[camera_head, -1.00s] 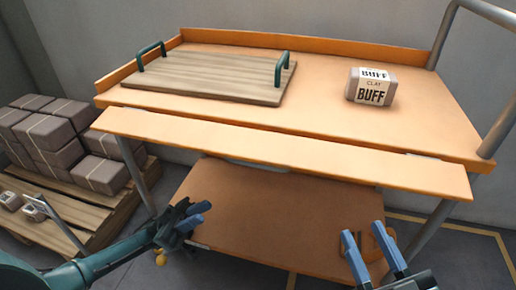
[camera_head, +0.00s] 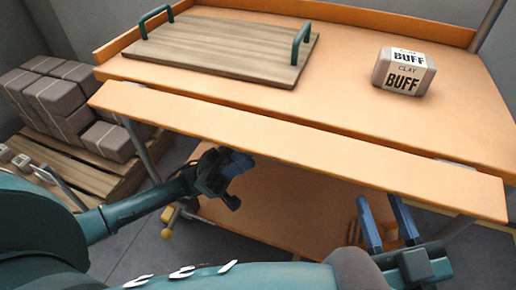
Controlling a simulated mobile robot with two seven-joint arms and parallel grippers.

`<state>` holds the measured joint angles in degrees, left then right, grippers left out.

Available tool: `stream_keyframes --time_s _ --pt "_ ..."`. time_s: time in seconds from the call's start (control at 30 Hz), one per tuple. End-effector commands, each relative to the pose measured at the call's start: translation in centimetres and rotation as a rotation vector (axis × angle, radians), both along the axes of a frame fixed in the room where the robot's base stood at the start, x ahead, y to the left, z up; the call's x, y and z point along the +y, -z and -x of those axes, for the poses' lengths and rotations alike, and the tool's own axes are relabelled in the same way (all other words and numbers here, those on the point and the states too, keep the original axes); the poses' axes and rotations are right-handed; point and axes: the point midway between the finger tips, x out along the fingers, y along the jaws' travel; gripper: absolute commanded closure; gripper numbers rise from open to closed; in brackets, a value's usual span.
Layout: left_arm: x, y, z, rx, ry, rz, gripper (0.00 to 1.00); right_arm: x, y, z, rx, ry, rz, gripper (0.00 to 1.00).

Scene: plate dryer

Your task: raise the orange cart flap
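The orange cart flap (camera_head: 290,143) is a long narrow board along the front edge of the cart top (camera_head: 340,95). It sits apart from the top by a thin dark gap and appears lowered; its exact tilt is hard to tell. My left gripper (camera_head: 236,164) is just below the flap's front edge, left of its middle; I cannot tell whether it touches. Its blue fingers overlap in view, so their opening is unclear. My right gripper (camera_head: 386,222) is below the right part of the flap, with its two blue fingers apart and nothing between them.
A wooden tray (camera_head: 220,50) with green handles and a clay block (camera_head: 403,72) labelled BUFF stand on the cart top. A lower orange shelf (camera_head: 290,205) lies under the flap. Grey wrapped blocks (camera_head: 60,100) are stacked on a pallet (camera_head: 75,170) at left.

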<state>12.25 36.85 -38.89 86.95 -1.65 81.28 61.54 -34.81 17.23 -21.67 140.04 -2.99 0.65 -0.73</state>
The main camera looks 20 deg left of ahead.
Motion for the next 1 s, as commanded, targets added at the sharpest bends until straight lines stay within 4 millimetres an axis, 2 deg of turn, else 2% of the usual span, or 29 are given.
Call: stream_keyframes --time_s 0.2,0.57,0.87,1.0 --pt "-2.0 -2.0 0.0 -0.001 0.001 0.001 0.78 0.0 0.0 0.0 0.0 0.001 0.001 0.64" --pt "-2.4 -2.4 0.0 0.0 0.0 0.0 0.78 0.0 0.0 0.0 0.0 0.001 0.0 0.64" --pt "-2.4 -2.4 0.0 0.0 0.0 0.0 1.0 0.0 0.0 0.0 0.001 0.001 0.0 0.64" --pt "-2.4 -2.4 0.0 0.001 -0.001 0.0 1.0 0.0 0.1 0.0 0.001 0.001 0.0 0.64"
